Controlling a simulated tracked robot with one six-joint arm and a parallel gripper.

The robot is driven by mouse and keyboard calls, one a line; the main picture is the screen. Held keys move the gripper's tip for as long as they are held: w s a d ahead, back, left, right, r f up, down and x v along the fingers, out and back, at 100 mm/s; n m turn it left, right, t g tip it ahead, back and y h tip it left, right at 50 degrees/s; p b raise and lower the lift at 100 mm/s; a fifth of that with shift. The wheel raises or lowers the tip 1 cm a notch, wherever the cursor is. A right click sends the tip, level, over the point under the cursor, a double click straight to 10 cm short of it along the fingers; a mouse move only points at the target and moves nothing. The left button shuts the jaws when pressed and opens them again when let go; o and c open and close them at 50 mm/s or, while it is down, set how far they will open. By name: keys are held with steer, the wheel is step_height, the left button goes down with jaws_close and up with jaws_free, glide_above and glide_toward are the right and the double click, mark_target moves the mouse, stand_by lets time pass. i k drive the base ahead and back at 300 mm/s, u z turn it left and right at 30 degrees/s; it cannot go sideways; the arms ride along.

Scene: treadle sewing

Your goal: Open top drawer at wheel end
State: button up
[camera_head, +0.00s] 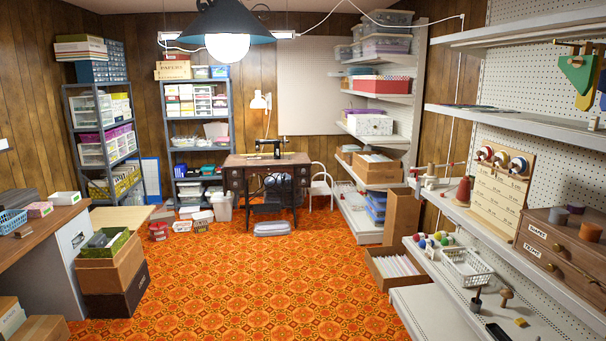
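A treadle sewing table (267,161) of dark wood stands against the far wall. A dark sewing machine (275,148) sits on its top. A bank of small drawers hangs under the left end (236,181) and another under the right end (300,179). Both banks look shut, but single drawers and knobs are too small to make out. The machine's handwheel is too small to place surely. The dark iron treadle frame (275,189) shows between the banks. My gripper is not in view.
Orange patterned floor (225,260) lies open up to the table. A grey folded stack (272,229) lies before it. A white chair frame (321,185) stands at its right. Boxes (110,270) stand at left; shelves (450,215) and an open carton (395,268) line the right.

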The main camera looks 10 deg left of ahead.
mark_target(302, 167)
steer(key=u, duration=0.05)
steer(key=i, duration=1.9)
steer(key=u, duration=0.25)
steer(key=i, duration=1.45)
steer(key=u, duration=0.4)
steer(key=i, duration=2.1)
steer(key=u, duration=0.3)
